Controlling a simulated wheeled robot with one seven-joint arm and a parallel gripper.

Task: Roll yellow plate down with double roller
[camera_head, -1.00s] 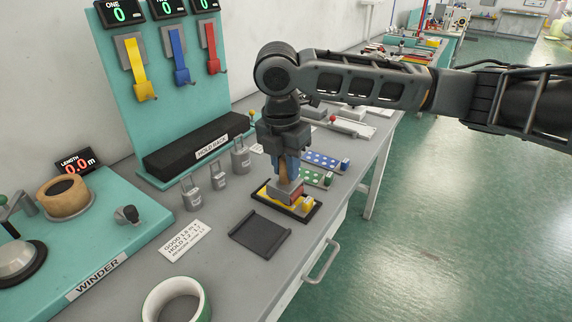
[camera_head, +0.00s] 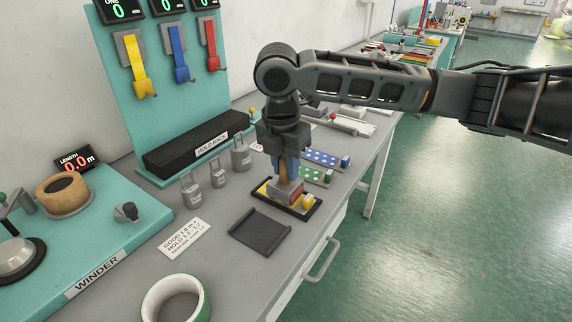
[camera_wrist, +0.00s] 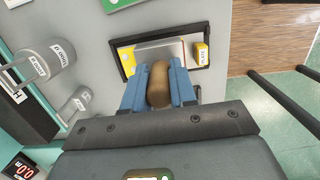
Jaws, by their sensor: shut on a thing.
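My gripper (camera_head: 287,160) is shut on the brown wooden handle of the double roller (camera_head: 287,191) and points down. The roller's grey and reddish body rests over the yellow plate (camera_head: 264,189) in its black frame, hiding much of the plate. Whether the roller touches the plate I cannot tell. In the wrist view the blue fingers (camera_wrist: 158,88) clasp the handle (camera_wrist: 157,84), and the roller body (camera_wrist: 157,54) lies across the plate. A strip of the yellow plate (camera_wrist: 128,55) shows to its left, and a small yellow labelled block (camera_wrist: 202,54) stands to its right.
A green dotted plate (camera_head: 312,175) and a blue dotted plate (camera_head: 320,158) lie behind. An empty dark tray (camera_head: 259,231) is in front. Several grey weights (camera_head: 219,174) stand to the left. The teal winder (camera_head: 100,225) is far left. The table edge is close on the right.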

